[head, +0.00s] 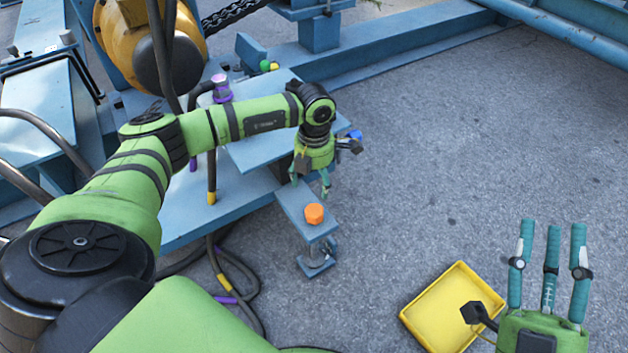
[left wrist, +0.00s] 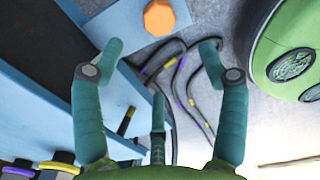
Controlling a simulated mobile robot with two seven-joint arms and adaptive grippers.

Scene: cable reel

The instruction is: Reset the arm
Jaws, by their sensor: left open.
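My left arm reaches in from the left. Its gripper (head: 311,188) hangs at the edge of the blue bench, just beyond the orange hexagonal piece (head: 314,213) on a small blue stand. In the left wrist view its teal fingers (left wrist: 160,60) are spread with nothing between them, and the orange piece (left wrist: 159,17) lies past the fingertips at the top. My right gripper (head: 551,245) is at the lower right with its three fingers apart, pointing up, and empty.
A yellow tray (head: 412,314) lies on the ground beside my right gripper. A blue bench (head: 250,155) with cables and a yellow reel (head: 122,38) stands at the left. Black cables (head: 258,305) lie below the bench. The grey ground at right is clear.

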